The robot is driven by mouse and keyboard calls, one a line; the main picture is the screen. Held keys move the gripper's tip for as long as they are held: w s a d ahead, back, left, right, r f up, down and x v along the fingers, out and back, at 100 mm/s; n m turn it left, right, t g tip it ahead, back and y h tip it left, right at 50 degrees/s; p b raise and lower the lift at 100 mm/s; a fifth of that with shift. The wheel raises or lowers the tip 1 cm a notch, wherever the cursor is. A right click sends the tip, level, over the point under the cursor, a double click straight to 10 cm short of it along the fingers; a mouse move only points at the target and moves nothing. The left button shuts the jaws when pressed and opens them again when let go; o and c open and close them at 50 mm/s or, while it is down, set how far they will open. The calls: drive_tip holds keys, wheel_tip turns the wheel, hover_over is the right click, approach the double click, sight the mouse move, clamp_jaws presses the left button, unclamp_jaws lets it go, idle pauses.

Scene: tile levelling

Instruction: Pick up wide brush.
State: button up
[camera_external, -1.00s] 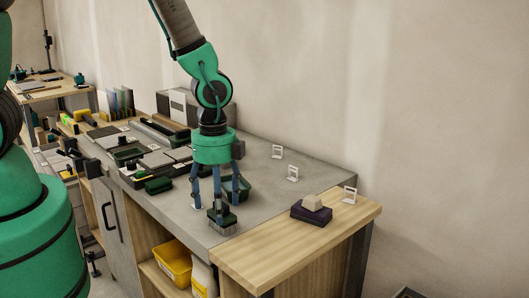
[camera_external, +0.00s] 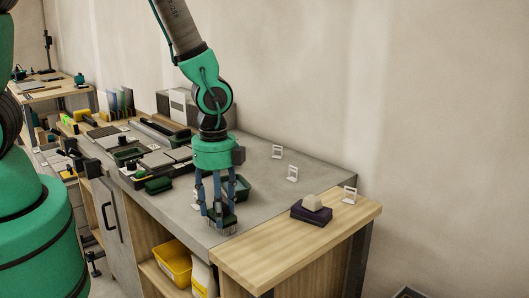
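The wide brush (camera_external: 223,220) looks like a dark green block with a grey lower part. It rests on the grey worktop near its front edge, close to the wooden end section. My gripper (camera_external: 220,217) points straight down over it, its blue-grey fingers lowered around the block and drawn in against its sides. The fingers hide part of the brush. The exact contact is small in this view, but the fingers look shut on it, with the brush still at worktop level.
A dark green tray (camera_external: 238,188) stands just behind my gripper. A small dark green block (camera_external: 158,185) lies to the left. A purple-black block with a pale top (camera_external: 312,210) sits on the wooden section (camera_external: 270,245).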

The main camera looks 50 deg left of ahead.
drive_tip(key=shift+c, duration=1.2)
drive_tip(key=shift+r, duration=0.15)
drive_tip(key=shift+r, duration=0.85)
drive_tip(key=shift+s+a+r+p, duration=0.1)
drive_tip(key=shift+s+r+p, duration=0.05)
drive_tip(key=shift+r, duration=0.3)
drive_tip(key=shift+s+a+r+p, duration=0.1)
drive_tip(key=shift+r+p, duration=0.05)
drive_tip(key=shift+r, duration=0.25)
drive_tip(key=s+a, duration=0.3)
drive_tip(key=s, duration=0.4)
drive_tip(key=s+a+r, duration=0.1)
drive_tip(key=s+a, duration=0.2)
drive_tip(key=s, duration=0.4)
drive_tip(key=shift+s+r+p, duration=0.15)
drive_tip(key=shift+p, duration=0.15)
drive_tip(key=shift+d, duration=0.1)
